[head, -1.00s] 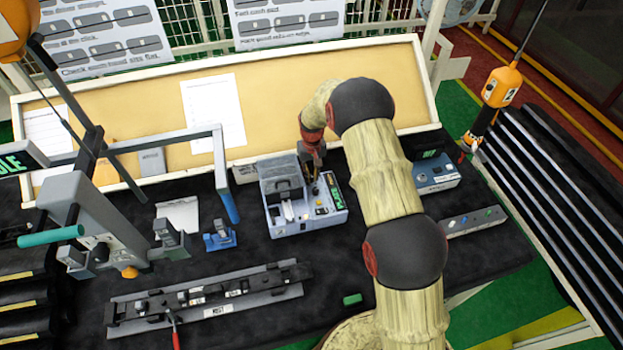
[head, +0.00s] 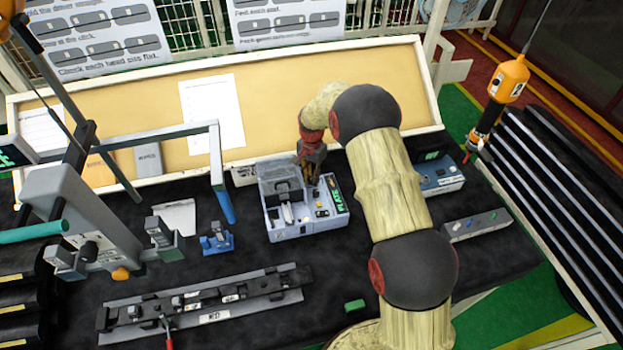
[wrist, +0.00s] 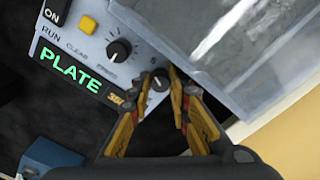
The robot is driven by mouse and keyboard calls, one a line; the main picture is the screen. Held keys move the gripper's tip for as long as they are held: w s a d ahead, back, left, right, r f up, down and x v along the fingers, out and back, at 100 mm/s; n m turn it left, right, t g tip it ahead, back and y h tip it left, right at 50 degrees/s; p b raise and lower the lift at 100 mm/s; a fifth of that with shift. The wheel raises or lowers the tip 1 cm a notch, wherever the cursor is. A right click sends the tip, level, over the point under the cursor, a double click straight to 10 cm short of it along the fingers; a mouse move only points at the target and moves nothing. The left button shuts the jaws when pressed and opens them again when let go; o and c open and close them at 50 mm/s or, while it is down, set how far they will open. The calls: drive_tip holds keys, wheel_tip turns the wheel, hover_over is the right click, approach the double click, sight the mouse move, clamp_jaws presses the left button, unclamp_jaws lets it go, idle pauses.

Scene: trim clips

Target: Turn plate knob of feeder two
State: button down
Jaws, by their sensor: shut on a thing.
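A grey feeder box (head: 295,232) with a clear-lidded bin and a green "PLATE" display stands mid-table in the head view. In the wrist view its panel shows the "PLATE" display (wrist: 70,72), a large black knob (wrist: 118,50) and a small dark knob (wrist: 158,82) with a pale pointer line. My gripper (head: 309,184) reaches down to the panel from behind. In the wrist view the yellow-and-black fingers of my gripper (wrist: 160,90) are closed around the small knob. Part of the knob is hidden by the fingers. I cannot read a feeder number.
A second blue-grey box (head: 440,178) stands to the right, partly behind my arm. A small blue fixture (head: 216,240) is on the left. A long rail fixture (head: 205,303) and a green block (head: 354,306) lie in front. Black table surface is clear between them.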

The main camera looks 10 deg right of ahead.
sight(311, 178)
drive_tip(key=shift+m, duration=0.9)
drive_tip(key=c, duration=1.7)
unclamp_jaws()
drive_tip(key=shift+o, duration=0.3)
wheel_tip(311, 178, up, 7)
drive_tip(key=shift+f, duration=0.1)
drive_tip(key=shift+r, duration=0.6)
drive_tip(key=shift+r, duration=0.1)
